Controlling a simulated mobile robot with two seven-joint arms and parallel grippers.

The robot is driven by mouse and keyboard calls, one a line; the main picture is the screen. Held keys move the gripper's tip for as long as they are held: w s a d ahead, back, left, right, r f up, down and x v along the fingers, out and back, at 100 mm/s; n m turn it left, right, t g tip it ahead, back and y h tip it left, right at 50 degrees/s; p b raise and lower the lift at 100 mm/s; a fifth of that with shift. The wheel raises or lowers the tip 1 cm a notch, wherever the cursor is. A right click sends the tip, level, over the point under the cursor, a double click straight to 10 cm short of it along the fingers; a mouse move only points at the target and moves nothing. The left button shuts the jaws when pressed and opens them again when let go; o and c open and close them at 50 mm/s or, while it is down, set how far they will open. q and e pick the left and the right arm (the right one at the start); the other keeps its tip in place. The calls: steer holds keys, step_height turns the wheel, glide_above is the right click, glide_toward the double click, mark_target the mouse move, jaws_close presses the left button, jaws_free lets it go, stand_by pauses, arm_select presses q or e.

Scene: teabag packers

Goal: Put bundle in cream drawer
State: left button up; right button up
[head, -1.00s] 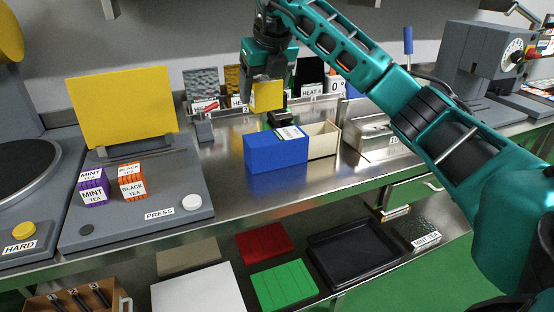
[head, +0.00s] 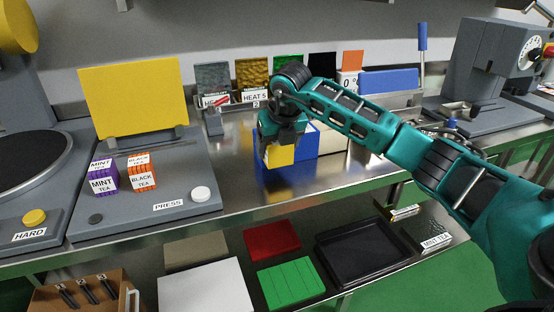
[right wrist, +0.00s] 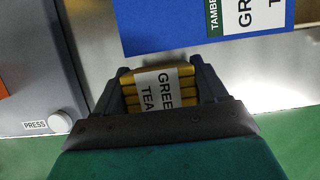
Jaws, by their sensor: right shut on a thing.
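My right gripper (head: 281,146) is shut on a yellow bundle (head: 279,156), held in front of the blue box (head: 308,143). In the right wrist view the bundle (right wrist: 147,92) is a stack of yellow packets with a white GREEN TEA band, between the fingers (right wrist: 160,85). The blue box (right wrist: 190,28) with a labelled top lies just beyond it, apart in that picture. The cream drawer (head: 333,139) is at the right end of the blue box. My arm and gripper hide much of both, and the drawer's inside cannot be seen. My left gripper is out of view.
A grey press (head: 180,170) with a yellow plate (head: 135,97) and two tea boxes stands left. A card rack is behind, and a blue bar (head: 388,81) is at back right. The shelf below holds a black tray (head: 362,252) and coloured blocks. The counter's front strip is clear.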

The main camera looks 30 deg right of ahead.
mark_target(277, 160)
steer(key=shift+f, duration=1.85)
steer(key=shift+f, duration=0.15)
steer(key=o, duration=1.1)
